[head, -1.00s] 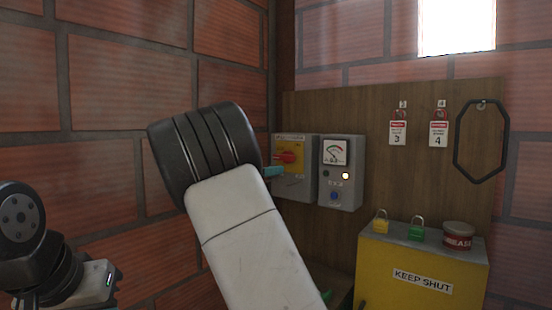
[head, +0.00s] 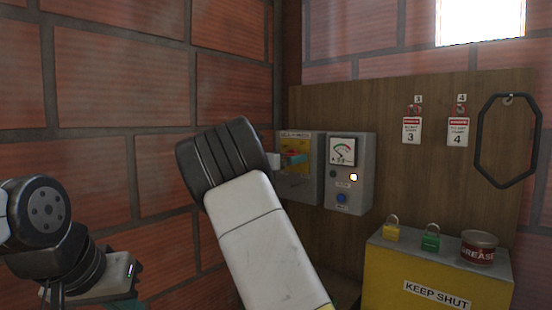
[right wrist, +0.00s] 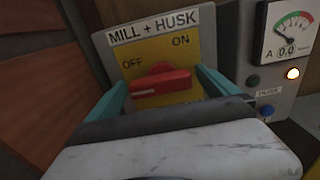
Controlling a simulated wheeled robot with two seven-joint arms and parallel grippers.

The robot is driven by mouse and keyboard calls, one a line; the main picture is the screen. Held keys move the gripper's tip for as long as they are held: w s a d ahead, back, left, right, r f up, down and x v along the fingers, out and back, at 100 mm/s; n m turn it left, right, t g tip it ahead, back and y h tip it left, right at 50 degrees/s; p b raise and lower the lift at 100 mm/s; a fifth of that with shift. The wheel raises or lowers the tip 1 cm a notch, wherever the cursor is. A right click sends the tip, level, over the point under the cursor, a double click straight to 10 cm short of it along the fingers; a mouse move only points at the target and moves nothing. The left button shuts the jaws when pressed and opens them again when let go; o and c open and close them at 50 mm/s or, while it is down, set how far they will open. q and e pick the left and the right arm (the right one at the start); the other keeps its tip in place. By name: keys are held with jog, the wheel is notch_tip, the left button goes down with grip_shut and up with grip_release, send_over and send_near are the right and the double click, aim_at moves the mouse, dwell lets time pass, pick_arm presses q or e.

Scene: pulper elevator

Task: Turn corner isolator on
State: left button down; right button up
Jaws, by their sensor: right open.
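The isolator (head: 295,182) is a grey box near the wall corner with a yellow plate marked MILL + HUSK. In the right wrist view its red handle (right wrist: 160,84) lies roughly crosswise, with a white mark at its left end. OFF is printed above left, ON above right. My right gripper (right wrist: 163,90) is open, one teal finger on each side of the handle; contact is unclear. In the head view this gripper (head: 296,158) covers much of the handle. My left arm is at the lower left; a teal piece at its gripper (head: 124,303) barely shows.
A meter box (head: 349,175) with a lit orange lamp and blue button adjoins the isolator on the right. Danger tags (head: 411,130) and a black hanging loop (head: 507,140) are on the board. A yellow KEEP SHUT box (head: 437,275) bears two padlocks and a grease tin (head: 478,248).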

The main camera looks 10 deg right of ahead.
jog(key=shift+d, duration=0.15)
jog(key=c, duration=1.4)
jog(key=shift+o, duration=0.2)
jog(key=m, duration=0.4)
jog(key=shift+m, duration=0.4)
jog(key=m, duration=0.4)
jog(key=shift+r, duration=0.1)
jog(key=m, duration=0.5)
jog(key=shift+s+m, duration=0.1)
jog(key=shift+m, duration=2)
